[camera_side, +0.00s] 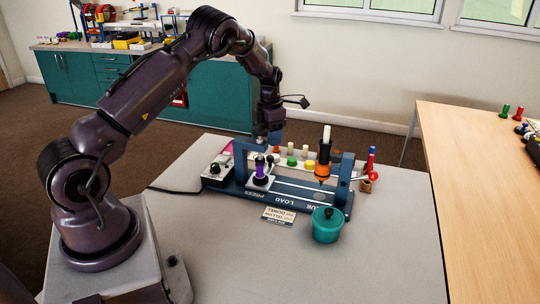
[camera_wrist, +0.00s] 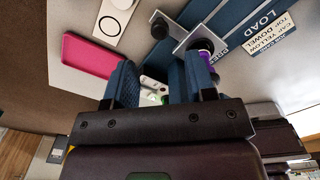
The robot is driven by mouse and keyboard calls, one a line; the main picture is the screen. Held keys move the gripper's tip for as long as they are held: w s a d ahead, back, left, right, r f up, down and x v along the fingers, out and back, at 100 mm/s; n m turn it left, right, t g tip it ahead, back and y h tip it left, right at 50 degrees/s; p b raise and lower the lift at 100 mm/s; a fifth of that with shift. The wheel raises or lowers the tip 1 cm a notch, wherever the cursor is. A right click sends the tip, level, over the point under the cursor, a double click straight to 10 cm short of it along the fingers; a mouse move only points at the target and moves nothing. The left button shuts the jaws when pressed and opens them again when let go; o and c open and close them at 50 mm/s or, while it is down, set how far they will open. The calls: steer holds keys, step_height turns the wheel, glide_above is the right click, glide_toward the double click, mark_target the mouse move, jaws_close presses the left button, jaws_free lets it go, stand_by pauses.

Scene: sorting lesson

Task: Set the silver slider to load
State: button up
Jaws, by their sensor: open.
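In the side view, the silver slider (camera_side: 260,183) carries a purple piece (camera_side: 260,165) and sits at the PRESS end of the blue rail fixture (camera_side: 327,208). The fixture's LOAD label is mid-base, with GLUE toward the right. In the wrist view, the slider's silver plate (camera_wrist: 193,40) shows beyond my fingers beside the partly hidden PRESS label, and the purple piece (camera_wrist: 206,46) is partly covered. My gripper (camera_side: 270,139) is above and behind the slider, near the fixture's left post. In the wrist view my gripper (camera_wrist: 160,83) has its two blue fingers apart, with no object visibly held.
An orange-and-black bottle (camera_side: 323,171) stands at the fixture's right part. A teal pot (camera_side: 327,227) and a job card (camera_side: 278,215) lie in front. A control box (camera_side: 214,169) is at left. A pink tray (camera_wrist: 88,54) and several small coloured pieces are behind.

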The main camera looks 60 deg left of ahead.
mark_target(271, 157)
step_height(271, 157, down, 7)
steer(key=shift+f, duration=0.15)
jaws_close()
steer(key=shift+w+d, duration=0.1)
